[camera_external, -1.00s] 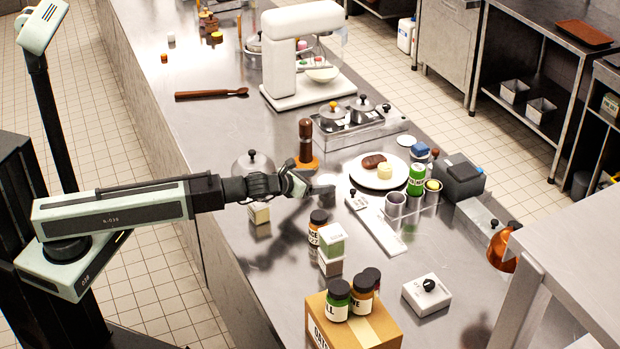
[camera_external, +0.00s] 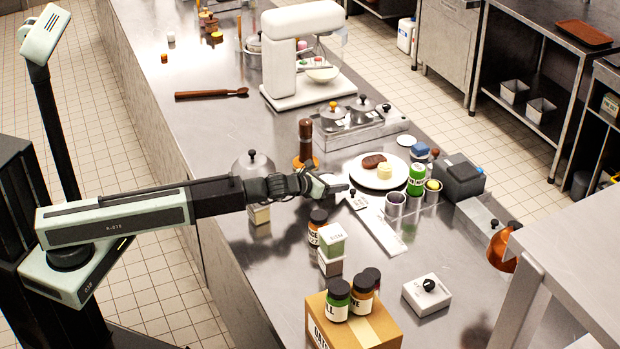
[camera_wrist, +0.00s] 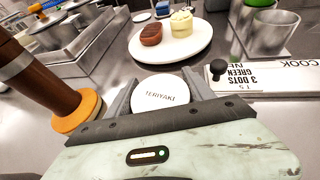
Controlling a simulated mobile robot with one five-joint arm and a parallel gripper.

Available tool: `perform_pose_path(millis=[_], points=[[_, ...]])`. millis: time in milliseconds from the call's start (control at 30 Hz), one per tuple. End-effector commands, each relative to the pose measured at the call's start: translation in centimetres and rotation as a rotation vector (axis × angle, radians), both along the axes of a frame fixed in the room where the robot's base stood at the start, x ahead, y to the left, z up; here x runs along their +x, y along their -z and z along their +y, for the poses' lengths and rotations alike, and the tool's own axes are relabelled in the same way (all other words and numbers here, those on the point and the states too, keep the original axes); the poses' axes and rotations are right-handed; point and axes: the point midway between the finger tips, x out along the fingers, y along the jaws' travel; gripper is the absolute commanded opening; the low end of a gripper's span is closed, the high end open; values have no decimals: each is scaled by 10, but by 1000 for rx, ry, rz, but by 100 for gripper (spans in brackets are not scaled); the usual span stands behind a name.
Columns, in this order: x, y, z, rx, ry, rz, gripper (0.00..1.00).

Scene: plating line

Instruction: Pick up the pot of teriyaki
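The pot of teriyaki (camera_wrist: 163,92) shows in the wrist view as a round white lid lettered TERIYAKI. My gripper (camera_wrist: 164,80) has one finger on the left of the pot and one on the right, close to its sides. The fingers look open around it, and I cannot see a firm grip. In the external view my gripper (camera_external: 334,187) is low over the counter, in front of the white plate, and it largely hides the pot there.
A wooden mill (camera_external: 306,142) with an orange base stands close to the left of my gripper in the wrist view. Beyond the pot is a white plate (camera_wrist: 192,50) with food. A lettered white board (camera_external: 376,228) and metal cups (camera_external: 395,207) lie to the right.

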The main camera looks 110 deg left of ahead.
Motion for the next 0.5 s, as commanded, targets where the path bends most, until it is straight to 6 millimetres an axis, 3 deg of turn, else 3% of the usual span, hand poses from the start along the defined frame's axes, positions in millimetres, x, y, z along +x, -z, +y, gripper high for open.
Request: perform_pose_path(millis=[300,500], points=[[0,-3,0,0,0,0,18],[0,-28,0,0,0,0,18]])
